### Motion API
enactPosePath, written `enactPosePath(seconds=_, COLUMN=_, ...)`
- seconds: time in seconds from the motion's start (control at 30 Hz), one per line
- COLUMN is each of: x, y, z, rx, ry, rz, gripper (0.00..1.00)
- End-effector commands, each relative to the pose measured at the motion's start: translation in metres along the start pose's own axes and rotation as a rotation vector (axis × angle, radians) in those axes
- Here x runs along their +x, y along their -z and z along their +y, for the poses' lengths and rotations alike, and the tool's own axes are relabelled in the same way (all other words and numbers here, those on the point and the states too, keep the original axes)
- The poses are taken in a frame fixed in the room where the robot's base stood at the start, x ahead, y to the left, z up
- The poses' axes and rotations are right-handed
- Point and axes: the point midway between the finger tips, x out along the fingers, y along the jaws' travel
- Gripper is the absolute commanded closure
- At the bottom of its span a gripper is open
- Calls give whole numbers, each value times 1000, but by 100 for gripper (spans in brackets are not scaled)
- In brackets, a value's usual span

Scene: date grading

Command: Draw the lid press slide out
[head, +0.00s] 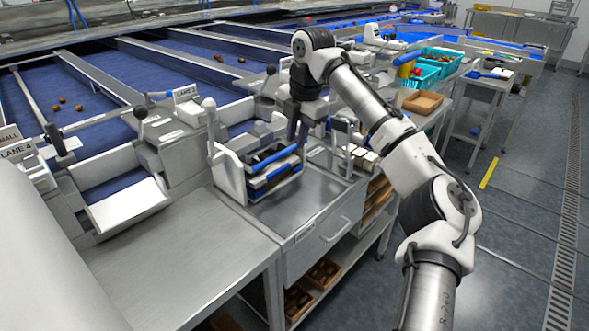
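A white-framed station, which looks like the lid press (231,176), stands on the steel bench below my gripper. Inside its frame are dark and pale parts and a blue bar (273,158) along the front; I cannot tell for sure which part is the slide or how far it is out. My arm reaches in from the lower right and bends down over the station. My gripper (297,135) points down at the right end of the blue bar. Its fingers are small and dark here, so contact and opening cannot be made out.
The steel bench top (190,262) at the front left is clear. A drawer (325,232) with a handle sits under the station. Blue conveyor lanes (130,70) with a few dates run behind. Teal crates (440,62) and a brown tray (422,103) stand further right. The floor at right is free.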

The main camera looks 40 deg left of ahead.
Motion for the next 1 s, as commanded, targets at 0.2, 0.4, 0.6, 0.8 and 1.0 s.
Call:
enactPosePath(seconds=0.2, x=44, y=0, z=-1, rx=1, ry=2, rz=3, gripper=81)
enactPosePath(seconds=0.4, x=85, y=0, z=-1, rx=2, ry=2, rz=3, gripper=81)
enactPosePath(seconds=0.6, x=113, y=0, z=0, rx=2, ry=2, rz=1, gripper=81)
enactPosePath(seconds=0.8, x=124, y=0, z=-1, rx=1, ry=1, rz=1, gripper=81)
enactPosePath(seconds=1.0, x=125, y=0, z=0, rx=1, ry=0, rz=1, gripper=81)
